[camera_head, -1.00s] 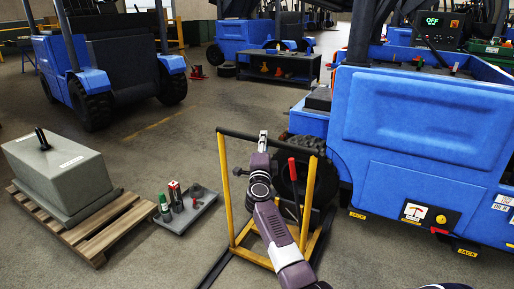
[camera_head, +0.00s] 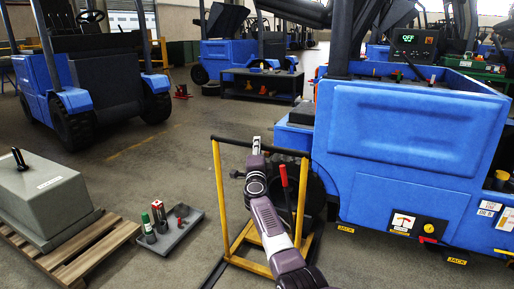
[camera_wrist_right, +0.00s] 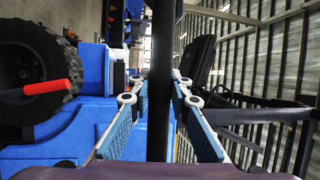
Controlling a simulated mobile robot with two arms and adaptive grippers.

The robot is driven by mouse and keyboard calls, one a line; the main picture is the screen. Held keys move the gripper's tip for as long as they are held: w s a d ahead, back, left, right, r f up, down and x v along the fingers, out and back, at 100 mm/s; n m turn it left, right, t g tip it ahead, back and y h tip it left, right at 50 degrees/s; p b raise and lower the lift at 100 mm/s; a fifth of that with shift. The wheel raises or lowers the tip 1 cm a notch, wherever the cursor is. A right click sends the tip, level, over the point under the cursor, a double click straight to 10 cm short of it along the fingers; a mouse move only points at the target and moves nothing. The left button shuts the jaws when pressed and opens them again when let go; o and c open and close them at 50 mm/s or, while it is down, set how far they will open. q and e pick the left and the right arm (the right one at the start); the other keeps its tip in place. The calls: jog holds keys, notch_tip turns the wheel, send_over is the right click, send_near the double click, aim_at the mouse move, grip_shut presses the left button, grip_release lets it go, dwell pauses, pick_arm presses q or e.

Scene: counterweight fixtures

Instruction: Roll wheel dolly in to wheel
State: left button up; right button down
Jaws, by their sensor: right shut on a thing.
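The wheel dolly (camera_head: 218,185) is a yellow upright frame with a black top bar (camera_head: 285,151) and a red-gripped lever (camera_head: 284,176). It stands on the floor in front of the blue truck. My right gripper (camera_head: 256,146) is shut on the top bar; in the right wrist view the dark bar runs between the blue-padded fingers (camera_wrist_right: 160,90). The dark wheel (camera_head: 318,190) shows behind the dolly, partly hidden by my arm and the frame. The tyre also shows in the right wrist view (camera_wrist_right: 38,50), with the red lever grip in front. The gap between dolly and wheel is unclear. My left gripper is out of view.
The blue truck (camera_head: 410,150) fills the right, with JACK labels low on its side. A grey weight (camera_head: 45,195) on a wooden pallet (camera_head: 100,245) and a small tool tray (camera_head: 177,236) lie left. Another blue truck (camera_head: 75,100) and a workbench (camera_head: 262,86) stand behind.

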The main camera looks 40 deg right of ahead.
jog(key=shift+d+r, duration=0.2)
jog(key=shift+r, duration=0.15)
jog(key=c, duration=2)
grip_release()
jog(key=shift+f, duration=0.1)
jog(key=shift+o, duration=1.2)
jog(key=shift+w+d+f, duration=0.1)
jog(key=shift+f, duration=0.1)
jog(key=shift+a, duration=0.2)
jog(key=shift+s+a+f, duration=0.2)
jog(key=shift+s+a, duration=0.2)
jog(key=shift+a, duration=0.1)
jog(key=v, duration=1)
jog(key=shift+s, duration=0.3)
jog(key=shift+a, duration=0.2)
